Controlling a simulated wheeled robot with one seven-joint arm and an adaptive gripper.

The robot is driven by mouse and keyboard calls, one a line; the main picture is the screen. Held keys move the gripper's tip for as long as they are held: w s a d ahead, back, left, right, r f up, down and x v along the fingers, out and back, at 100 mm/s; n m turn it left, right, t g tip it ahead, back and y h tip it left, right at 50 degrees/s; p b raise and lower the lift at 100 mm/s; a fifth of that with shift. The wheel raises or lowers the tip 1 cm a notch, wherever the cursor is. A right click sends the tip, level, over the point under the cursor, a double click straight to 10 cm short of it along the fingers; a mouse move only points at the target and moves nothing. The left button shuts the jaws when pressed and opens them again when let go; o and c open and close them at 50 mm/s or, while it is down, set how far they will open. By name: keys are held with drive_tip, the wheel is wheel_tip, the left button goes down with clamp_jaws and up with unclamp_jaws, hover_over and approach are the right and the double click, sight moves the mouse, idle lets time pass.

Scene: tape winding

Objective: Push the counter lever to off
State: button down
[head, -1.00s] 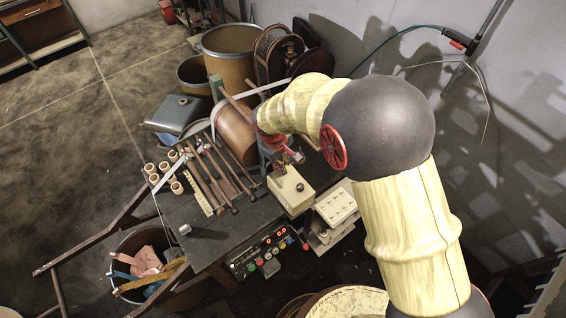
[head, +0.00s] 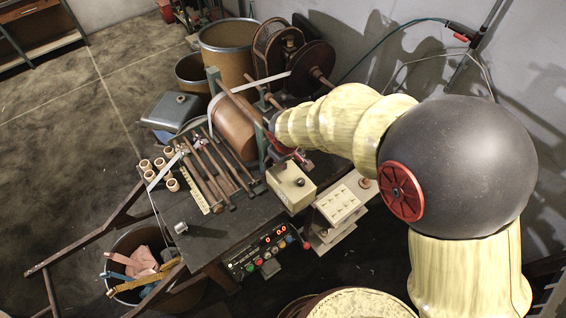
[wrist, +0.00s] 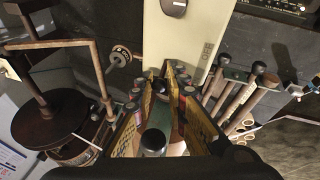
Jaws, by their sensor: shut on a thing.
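A cream box (head: 291,187) with a dark knob on top stands on the dark bench, just in front of my gripper. In the wrist view the cream box (wrist: 192,45) lies ahead of my fingers, its dark knob (wrist: 173,8) at the top edge. My gripper (head: 290,158) is low beside the winding machine, behind the box. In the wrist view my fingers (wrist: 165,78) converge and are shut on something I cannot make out. I cannot tell the counter lever apart; it may be hidden by my fingers.
A brown roll (head: 236,128) in a green frame stands left of my gripper. Several dark rods (head: 208,175) and spools (head: 158,165) lie on the bench. A control panel (head: 262,255) with a red display is at the front edge.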

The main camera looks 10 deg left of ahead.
drive_tip(key=t+y+b, duration=0.1)
drive_tip(key=b, duration=0.1)
drive_tip(key=d+t+y+b, duration=0.1)
drive_tip(key=b, duration=0.1)
drive_tip(key=shift+s+f, duration=0.1)
drive_tip(key=shift+s, duration=0.25)
drive_tip(key=shift+s+d+m+t+y+b, duration=0.15)
drive_tip(key=shift+s+d+t+y+b, duration=0.15)
drive_tip(key=shift+t+y+b, duration=0.6)
drive_tip(key=shift+s+d+m+t+y+b, duration=0.15)
drive_tip(key=shift+d+t+y+b, duration=0.1)
drive_tip(key=shift+t+y+b, duration=0.55)
drive_tip(key=c, duration=1.8)
unclamp_jaws()
drive_tip(key=shift+c, duration=0.2)
drive_tip(key=shift+d, duration=0.1)
drive_tip(key=shift+s, duration=0.1)
drive_tip(key=v, duration=1.2)
